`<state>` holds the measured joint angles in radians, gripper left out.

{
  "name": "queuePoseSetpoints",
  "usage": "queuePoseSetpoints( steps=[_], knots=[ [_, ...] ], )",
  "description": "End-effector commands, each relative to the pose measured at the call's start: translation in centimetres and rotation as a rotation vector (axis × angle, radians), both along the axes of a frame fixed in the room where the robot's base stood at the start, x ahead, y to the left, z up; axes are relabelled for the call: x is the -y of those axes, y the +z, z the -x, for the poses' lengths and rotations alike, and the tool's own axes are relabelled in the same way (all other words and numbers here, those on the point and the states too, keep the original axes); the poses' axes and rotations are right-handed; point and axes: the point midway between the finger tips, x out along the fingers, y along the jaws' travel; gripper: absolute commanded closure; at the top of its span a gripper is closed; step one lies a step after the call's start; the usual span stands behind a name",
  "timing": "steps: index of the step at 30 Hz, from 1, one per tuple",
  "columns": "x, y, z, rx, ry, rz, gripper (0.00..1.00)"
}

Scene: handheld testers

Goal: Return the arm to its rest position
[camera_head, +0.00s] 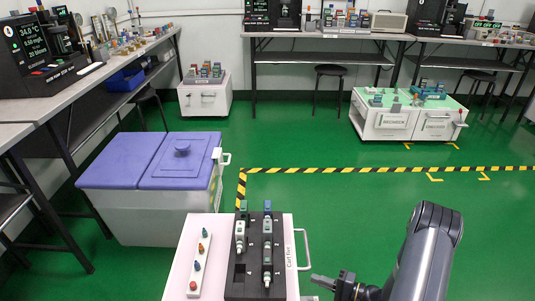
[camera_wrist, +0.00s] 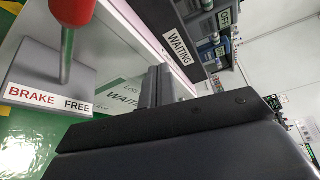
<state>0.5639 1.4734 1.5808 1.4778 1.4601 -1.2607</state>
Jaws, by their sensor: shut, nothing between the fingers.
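My arm (camera_head: 428,255) reaches in from the lower right of the head view. My gripper (camera_head: 328,284) is low, just right of the white cart (camera_head: 208,235), over the green floor. In the wrist view the fingers of my gripper (camera_wrist: 155,88) are together, with nothing seen between them. Whether the gripper touches the cart cannot be told.
The cart carries a black rack (camera_head: 240,288) of handheld testers and has a side handle (camera_head: 305,250). A purple-lidded bin (camera_head: 150,210) stands behind left. The wrist view shows a red-handled lever (camera_wrist: 68,40) close by, labelled BRAKE and FREE. Floor behind the arm is clear.

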Motion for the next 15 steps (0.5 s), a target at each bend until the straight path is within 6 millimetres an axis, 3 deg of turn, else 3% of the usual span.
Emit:
queuePoseSetpoints(
  steps=[7, 15],
  knots=[
    [0.0, -0.6, -1.7, -0.169, 0.001, 0.001, 1.0],
    [0.6, -2.5, -5.1, -0.172, 0.001, 0.0, 1.0]
  ],
)
